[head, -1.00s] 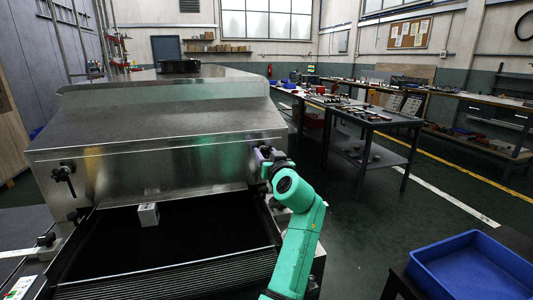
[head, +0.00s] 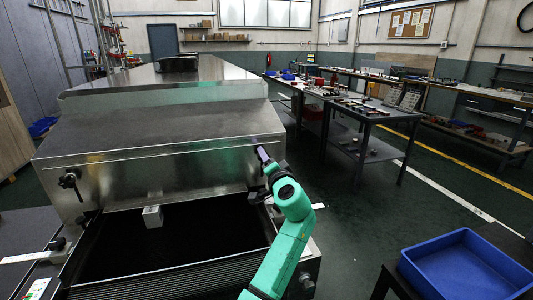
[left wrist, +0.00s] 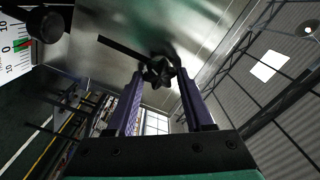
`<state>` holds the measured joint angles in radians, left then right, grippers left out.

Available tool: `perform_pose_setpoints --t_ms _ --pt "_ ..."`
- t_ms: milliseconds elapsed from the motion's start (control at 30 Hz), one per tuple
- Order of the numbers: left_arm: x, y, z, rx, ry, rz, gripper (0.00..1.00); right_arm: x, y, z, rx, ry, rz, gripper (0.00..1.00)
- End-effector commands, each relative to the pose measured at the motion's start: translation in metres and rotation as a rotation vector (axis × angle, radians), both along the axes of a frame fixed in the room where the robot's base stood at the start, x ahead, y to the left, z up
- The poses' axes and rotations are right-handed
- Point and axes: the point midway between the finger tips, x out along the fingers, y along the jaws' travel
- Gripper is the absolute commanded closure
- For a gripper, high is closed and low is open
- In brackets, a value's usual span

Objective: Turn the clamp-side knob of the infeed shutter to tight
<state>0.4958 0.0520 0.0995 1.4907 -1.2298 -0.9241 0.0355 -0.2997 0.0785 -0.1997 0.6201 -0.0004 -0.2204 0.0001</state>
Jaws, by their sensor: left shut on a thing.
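The infeed shutter (head: 160,165) is a wide steel hood front above a dark opening. A black knob (head: 68,181) with a lever sits at its left end. Another black star-shaped knob (left wrist: 158,72), with a dark bar beside it, shows in the left wrist view; the gripper hides it in the head view. My left gripper (head: 263,156) is at the shutter's right end. Its purple fingers are shut on this knob, one on each side. I cannot read the knob's setting. My right gripper is not in view.
A white block (head: 152,217) hangs at the opening's upper edge. A scale (left wrist: 20,45) with a green and red mark and a black round knob (left wrist: 45,23) lie close to the left gripper. A blue tray (head: 468,262) stands at the right. The floor between is clear.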

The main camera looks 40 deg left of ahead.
Motion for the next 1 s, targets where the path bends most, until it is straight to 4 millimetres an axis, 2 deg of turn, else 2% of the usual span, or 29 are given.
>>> perform_pose_setpoints --t_ms 33,1000 --pt "0.0 0.001 0.004 0.026 0.038 0.002 1.0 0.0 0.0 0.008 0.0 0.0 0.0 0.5" --pt "0.0 0.002 0.003 0.543 0.777 0.007 1.0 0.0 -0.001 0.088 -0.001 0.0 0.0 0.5"
